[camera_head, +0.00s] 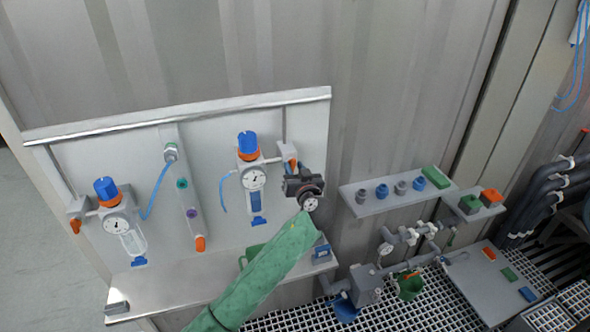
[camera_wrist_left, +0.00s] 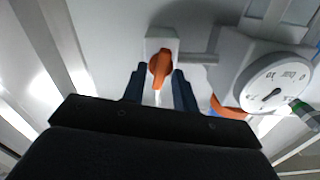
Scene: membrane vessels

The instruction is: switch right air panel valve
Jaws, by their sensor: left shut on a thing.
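The right air panel valve is a grey block with an orange handle (camera_head: 291,163) at the upper right of the white panel (camera_head: 212,220). In the left wrist view its orange handle (camera_wrist_left: 160,67) sits between my two dark fingers. My left gripper (camera_head: 291,172) comes up from below, its green-sleeved arm crossing the panel's lower right. The left gripper is shut on the orange handle, and its fingers partly hide the valve in the head view. The right regulator (camera_head: 253,178), with a blue knob and a round gauge (camera_wrist_left: 274,91), is left of the valve. My right gripper is not in view.
A left regulator with gauge (camera_head: 116,223) and another orange handle (camera_head: 75,226) are at the panel's left. A shelf (camera_head: 370,207) with several blue and grey fittings is to the right. Pipes (camera_head: 400,238) and a floor grating lie below it.

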